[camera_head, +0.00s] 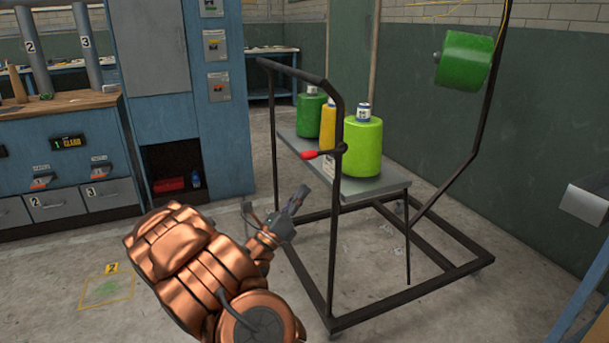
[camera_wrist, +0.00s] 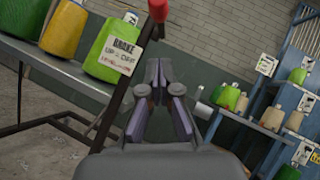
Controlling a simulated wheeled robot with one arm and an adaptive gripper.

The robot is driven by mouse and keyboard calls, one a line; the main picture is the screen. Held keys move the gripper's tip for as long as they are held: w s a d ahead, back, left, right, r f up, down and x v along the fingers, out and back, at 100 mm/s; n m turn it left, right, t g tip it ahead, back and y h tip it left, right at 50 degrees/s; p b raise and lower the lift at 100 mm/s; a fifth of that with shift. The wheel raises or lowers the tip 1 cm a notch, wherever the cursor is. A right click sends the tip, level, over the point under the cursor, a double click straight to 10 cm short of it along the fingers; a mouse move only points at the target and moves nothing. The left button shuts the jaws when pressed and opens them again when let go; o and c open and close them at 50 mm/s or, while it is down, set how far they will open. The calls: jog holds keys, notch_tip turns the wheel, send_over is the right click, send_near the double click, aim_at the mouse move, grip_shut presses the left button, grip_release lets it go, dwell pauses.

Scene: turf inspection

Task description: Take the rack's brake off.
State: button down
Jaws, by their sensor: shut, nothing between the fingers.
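The rack (camera_head: 337,220) is a black wheeled frame with a grey shelf, standing right of centre in the head view. Its brake lever has a red grip (camera_head: 318,154) that points left from a pivot on the near upright. In the wrist view the red grip (camera_wrist: 158,9) shows at the top edge, above a hanging tag (camera_wrist: 122,58) headed "BRAKE", its smaller lines hard to read. My gripper (camera_head: 302,194) is below and left of the red grip, apart from it. In the wrist view my gripper (camera_wrist: 158,68) is shut and empty, its fingers pointing up beside the upright.
Green and yellow spools, including a lime one (camera_head: 362,148), stand on the rack's shelf (camera_head: 375,184). A green roll (camera_head: 462,60) hangs at the right. A blue cabinet (camera_head: 222,105) and drawers stand at the left. Floor between them is mostly clear.

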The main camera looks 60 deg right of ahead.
aim_at(326, 152)
jog(key=shift+w+d+r+b, duration=0.2)
jog(key=shift+d+r, duration=0.3)
jog(key=shift+r, duration=0.3)
jog(key=shift+w+d+r+b, duration=0.1)
jog(key=shift+d+r+b, duration=0.1)
jog(key=shift+d+r, duration=0.5)
jog(key=shift+w+d+r+b, duration=0.2)
jog(key=shift+d+r, duration=0.15)
jog(key=shift+r, duration=0.6)
